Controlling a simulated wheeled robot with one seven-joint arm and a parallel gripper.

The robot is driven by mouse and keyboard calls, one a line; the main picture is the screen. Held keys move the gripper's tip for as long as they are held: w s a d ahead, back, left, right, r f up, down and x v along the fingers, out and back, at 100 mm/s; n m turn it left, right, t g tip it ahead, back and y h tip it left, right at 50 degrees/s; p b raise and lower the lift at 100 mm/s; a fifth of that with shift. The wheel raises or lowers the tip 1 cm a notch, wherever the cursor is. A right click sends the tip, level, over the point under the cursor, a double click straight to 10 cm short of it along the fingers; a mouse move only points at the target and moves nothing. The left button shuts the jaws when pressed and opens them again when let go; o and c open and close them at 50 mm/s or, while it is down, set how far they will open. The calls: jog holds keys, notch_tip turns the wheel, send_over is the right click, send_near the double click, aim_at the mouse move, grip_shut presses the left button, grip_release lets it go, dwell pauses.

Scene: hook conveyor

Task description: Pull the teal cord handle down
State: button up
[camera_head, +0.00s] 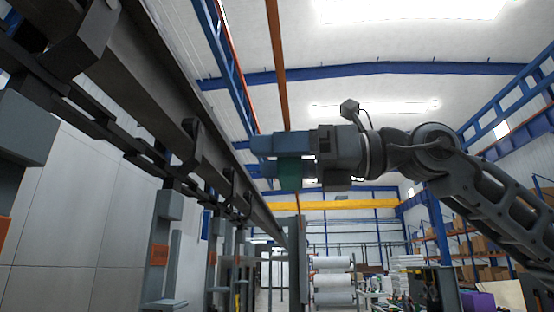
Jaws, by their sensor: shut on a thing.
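The teal cord handle (290,174) shows as a dark green-teal piece at my gripper's fingers. My gripper (268,157) reaches in from the right, its fingers pointing left, and is shut on the handle. The handle's lower part sticks out below the fingers; its upper part is hidden by them. No cord can be made out above the gripper.
A dark overhead conveyor rail (180,110) runs from the upper left into the distance, left of my gripper. Grey hangers (160,240) hang below it. White rolls (333,281) and shelving with boxes (465,240) stand farther back. The air below my gripper looks clear.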

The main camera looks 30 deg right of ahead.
notch_tip(320, 180, down, 4)
jog(key=b, duration=0.4)
jog(key=shift+f, duration=0.1)
jog(key=o, duration=1.4)
jog(key=shift+b+v, duration=1)
jog(key=shift+v, duration=2.95)
